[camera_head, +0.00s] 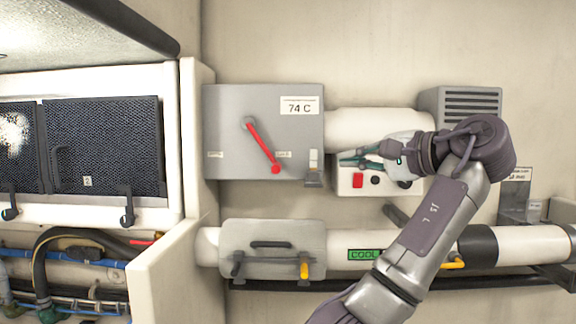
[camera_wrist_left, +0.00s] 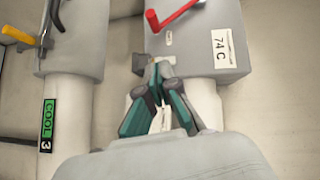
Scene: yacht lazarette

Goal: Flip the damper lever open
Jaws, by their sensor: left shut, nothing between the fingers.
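The damper lever (camera_head: 262,147) is a red bar on a grey pivot on the front of a grey wall box (camera_head: 222,105). It slants down to the right, and its round red end lies near the small label on the right. Another small label (camera_head: 215,154) sits at lower left, too small to read. My left gripper (camera_head: 343,160) is shut and empty, right of the box and apart from the lever. In the left wrist view my left gripper (camera_wrist_left: 157,68) points at the box's near edge, with the red lever (camera_wrist_left: 173,15) beyond. My right gripper is not in view.
A white pipe (camera_head: 375,122) leaves the box on the right. Behind my gripper is a white panel with a red switch (camera_head: 357,181). A lower grey box (camera_head: 275,235) has orange and black handles. A "COOL" pipe (camera_head: 430,248) runs below. A white partition (camera_head: 165,270) stands at left.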

